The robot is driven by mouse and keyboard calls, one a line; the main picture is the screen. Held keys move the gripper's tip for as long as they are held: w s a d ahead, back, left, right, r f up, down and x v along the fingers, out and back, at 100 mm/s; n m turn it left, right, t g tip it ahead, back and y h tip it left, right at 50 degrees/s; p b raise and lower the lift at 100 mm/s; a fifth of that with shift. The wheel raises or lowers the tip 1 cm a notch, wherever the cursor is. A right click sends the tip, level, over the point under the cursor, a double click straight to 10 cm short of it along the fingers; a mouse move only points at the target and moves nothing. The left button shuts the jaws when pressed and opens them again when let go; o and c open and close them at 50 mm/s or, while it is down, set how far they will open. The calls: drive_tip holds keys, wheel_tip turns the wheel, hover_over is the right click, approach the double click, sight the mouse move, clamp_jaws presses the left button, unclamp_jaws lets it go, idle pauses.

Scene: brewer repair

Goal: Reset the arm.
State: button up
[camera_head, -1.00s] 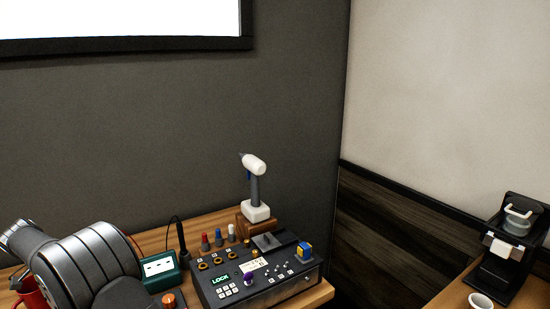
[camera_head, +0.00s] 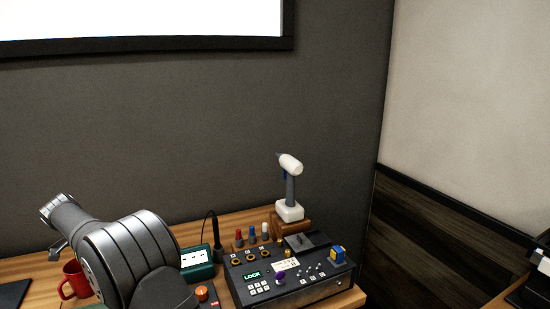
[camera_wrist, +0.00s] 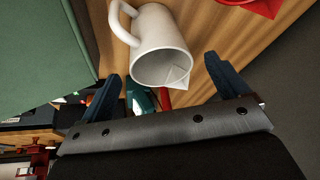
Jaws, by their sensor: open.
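My gripper (camera_wrist: 163,66) shows in the wrist view with its two dark blue fingers spread wide apart. It is open, with nothing held between the fingers. A white mug (camera_wrist: 160,32) appears beyond the fingertips, apart from them as far as I can tell. In the head view my grey arm is folded at the lower left, over the wooden bench, and my gripper cannot be made out there.
A control box (camera_head: 290,278) with a LOCK display and knobs sits on the bench (camera_head: 30,268). A white-headed tool stands on a stand (camera_head: 290,211) behind it. A red mug (camera_head: 72,280) is beside my arm. A green box (camera_head: 197,262) is right of the arm.

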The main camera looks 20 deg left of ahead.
drive_tip(key=x, duration=0.3)
drive_tip(key=shift+w+f, duration=0.15)
drive_tip(key=shift+f, duration=0.2)
drive_tip(key=w+d+r, duration=0.2)
drive_tip(key=r, duration=0.7)
drive_tip(key=w+d+r, duration=0.2)
drive_tip(key=w+r, duration=0.1)
drive_tip(key=r, duration=0.6)
drive_tip(key=w+d+r, duration=0.3)
drive_tip(key=w+d, duration=0.5)
drive_tip(key=d, duration=0.1)
drive_tip(key=w+d+r, duration=0.2)
drive_tip(key=w+d, duration=0.6)
drive_tip(key=w, duration=0.1)
drive_tip(key=w+d+r+m, duration=0.15)
drive_tip(key=w+d, duration=0.25)
drive_tip(key=d, duration=0.6)
drive_tip(key=w+d+r+n, duration=0.15)
drive_tip(key=w+d, duration=0.25)
drive_tip(key=d, duration=0.6)
drive_tip(key=w+d+f+m, duration=0.1)
drive_tip(key=w+d, duration=0.1)
drive_tip(key=d, duration=0.8)
drive_tip(key=w+d+f+m+h, duration=0.1)
drive_tip(key=w+d+m, duration=0.1)
drive_tip(key=d, duration=0.9)
drive_tip(key=shift+d+f, duration=0.15)
drive_tip(key=shift+f, duration=0.25)
